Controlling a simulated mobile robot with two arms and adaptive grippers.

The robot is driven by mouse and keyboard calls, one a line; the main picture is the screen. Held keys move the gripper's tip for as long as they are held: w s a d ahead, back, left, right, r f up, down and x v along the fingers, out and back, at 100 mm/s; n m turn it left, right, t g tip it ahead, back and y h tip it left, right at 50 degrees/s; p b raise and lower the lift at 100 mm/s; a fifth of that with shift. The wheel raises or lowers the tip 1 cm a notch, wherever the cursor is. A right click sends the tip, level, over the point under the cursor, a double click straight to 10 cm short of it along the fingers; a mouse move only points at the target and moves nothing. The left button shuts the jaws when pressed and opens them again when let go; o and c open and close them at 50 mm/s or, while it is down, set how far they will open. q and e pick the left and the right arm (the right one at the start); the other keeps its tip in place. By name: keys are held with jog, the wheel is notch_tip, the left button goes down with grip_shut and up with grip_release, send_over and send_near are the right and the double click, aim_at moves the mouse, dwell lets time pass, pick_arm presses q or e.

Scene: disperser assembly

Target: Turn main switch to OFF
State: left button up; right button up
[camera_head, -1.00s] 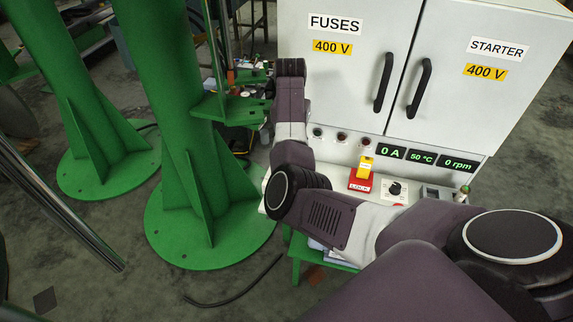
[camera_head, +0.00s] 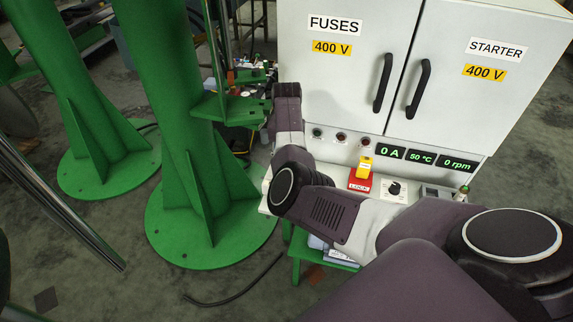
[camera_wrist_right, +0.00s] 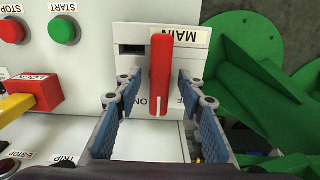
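The main switch is a red handle (camera_wrist_right: 160,62) with a white line at its lower end in the right wrist view. It stands on a white panel (camera_wrist_right: 110,30) under an upside-down MAIN label. The line lies close to the partly covered ON lettering; the OFF lettering, also partly hidden, is to its right. My right gripper (camera_wrist_right: 159,78) is open, with one finger on each side of the handle and visible gaps to both. In the head view my right arm hides the switch and the gripper. My left gripper is in neither view.
A red LOCK block (camera_head: 360,182) with a yellow lever (camera_head: 364,164) and a black knob (camera_head: 394,188) sit on the cabinet (camera_head: 340,90) ledge. STOP (camera_wrist_right: 11,31) and START (camera_wrist_right: 62,29) buttons lie left in the wrist view. A green column (camera_head: 175,120) stands beside the cabinet.

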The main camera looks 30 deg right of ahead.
jog(key=shift+c, duration=0.6)
grip_shut()
